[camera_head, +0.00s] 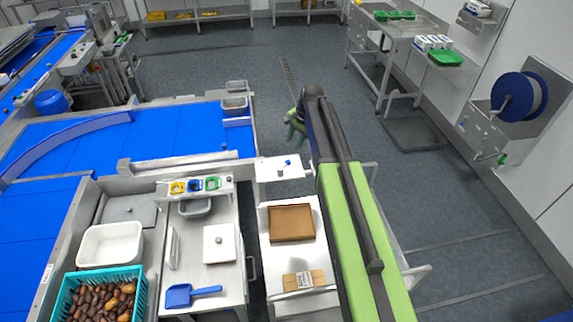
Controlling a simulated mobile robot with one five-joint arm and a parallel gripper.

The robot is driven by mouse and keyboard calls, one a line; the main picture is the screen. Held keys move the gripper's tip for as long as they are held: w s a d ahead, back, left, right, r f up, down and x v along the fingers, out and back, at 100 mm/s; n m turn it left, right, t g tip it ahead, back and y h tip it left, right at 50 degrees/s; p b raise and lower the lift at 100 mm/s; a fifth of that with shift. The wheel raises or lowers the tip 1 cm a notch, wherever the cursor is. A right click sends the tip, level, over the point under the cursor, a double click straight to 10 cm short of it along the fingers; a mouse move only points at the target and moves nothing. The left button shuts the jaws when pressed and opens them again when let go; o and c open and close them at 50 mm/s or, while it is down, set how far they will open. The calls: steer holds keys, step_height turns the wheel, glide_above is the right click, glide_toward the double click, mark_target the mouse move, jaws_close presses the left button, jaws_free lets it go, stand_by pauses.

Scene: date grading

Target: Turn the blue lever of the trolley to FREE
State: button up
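A trolley-like stand with a pale top (271,278) is at the lower centre, beside my green and black arm. A brown tray (292,223) and a small carton (304,280) are on it. My arm covers its right part, and I cannot tell whether the metal rails to the right of the arm belong to it. My gripper (296,126), greenish and small, is at the arm's far end, above the floor beyond the stand. Its finger opening is unclear, and I see nothing held.
A small white shelf (264,172) with a small blue-tipped item is left of my arm. A workbench (215,277) holds a blue scoop (190,294); a teal crate (64,299) of dates is further left. A blue conveyor (165,135) lies behind. Floor (470,225) is open right.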

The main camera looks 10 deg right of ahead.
mark_target(285, 165)
steer(key=b+x, duration=1.4)
steer(key=x, duration=0.2)
steer(key=shift+r, duration=0.1)
